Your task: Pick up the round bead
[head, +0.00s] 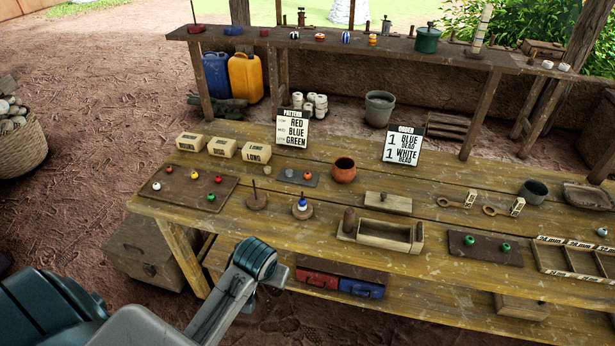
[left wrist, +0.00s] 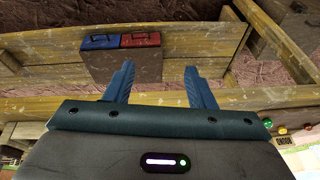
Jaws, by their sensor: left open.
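Several small round beads lie on a dark brown board (head: 170,198) at the table's left: a white bead (head: 156,187), a yellow bead (head: 194,175), a red bead (head: 217,179), a green bead (head: 211,197) and an orange-red one (head: 168,168). I cannot tell which is the round bead. My left gripper (left wrist: 160,85) is open and empty in the left wrist view, its two fingers apart in front of the table's side. In the head view my left arm's end is low at the table's front edge, right of the board. My right gripper is not in view.
The wooden table (head: 300,235) holds two peg stands, one with a blue-and-white bead (head: 303,203), labelled boxes (head: 222,147), an orange cup (head: 344,169) and a wooden toolbox (head: 380,232). Red and blue cases (left wrist: 120,42) are below.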

